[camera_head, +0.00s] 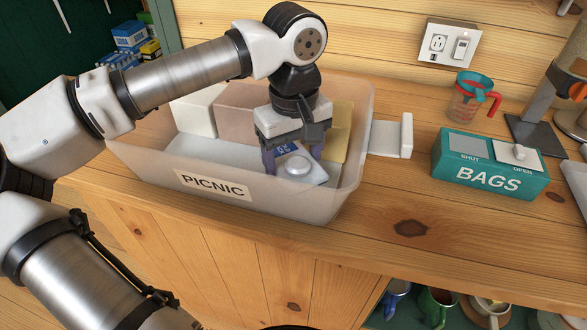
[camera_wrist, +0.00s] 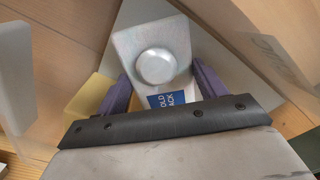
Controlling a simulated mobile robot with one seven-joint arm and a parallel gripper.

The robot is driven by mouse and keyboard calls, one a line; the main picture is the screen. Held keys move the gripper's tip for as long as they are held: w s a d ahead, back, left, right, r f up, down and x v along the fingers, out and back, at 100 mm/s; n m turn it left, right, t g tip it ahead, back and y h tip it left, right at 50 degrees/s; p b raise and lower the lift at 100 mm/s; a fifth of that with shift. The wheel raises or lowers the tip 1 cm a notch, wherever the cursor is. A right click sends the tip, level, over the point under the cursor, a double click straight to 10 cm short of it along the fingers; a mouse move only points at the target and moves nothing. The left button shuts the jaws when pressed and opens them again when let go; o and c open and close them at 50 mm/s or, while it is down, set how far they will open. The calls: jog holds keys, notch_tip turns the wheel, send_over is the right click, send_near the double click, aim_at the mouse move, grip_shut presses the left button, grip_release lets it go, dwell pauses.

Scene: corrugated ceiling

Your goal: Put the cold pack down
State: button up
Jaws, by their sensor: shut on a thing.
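The cold pack (camera_head: 306,174) is a pale flat pack with a round raised cap and a blue label. It is inside the clear bin marked PICNIC (camera_head: 262,209) on the wooden counter. My gripper (camera_head: 291,158) points down into the bin and is shut on the pack. In the wrist view the pack (camera_wrist: 178,38) lies between the two purple fingers of my gripper (camera_wrist: 160,88), its blue label partly hidden by my gripper. The pack looks tilted. I cannot tell whether its underside touches the bin floor.
White, pinkish and yellow blocks (camera_head: 343,128) stand along the bin's back. The front part of the bin floor (camera_head: 200,154) is bare. A teal BAGS box (camera_head: 489,178), a measuring cup (camera_head: 468,100) and a white piece (camera_head: 391,138) are to the right. The front right counter is clear.

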aim_at(294, 173)
jog(key=shift+f, duration=1.9)
jog(key=shift+f, duration=0.15)
jog(key=o, duration=1.1)
jog(key=shift+c, duration=0.2)
notch_tip(294, 173, up, 12)
jog(key=shift+r+b, duration=0.2)
jog(key=shift+b, duration=0.2)
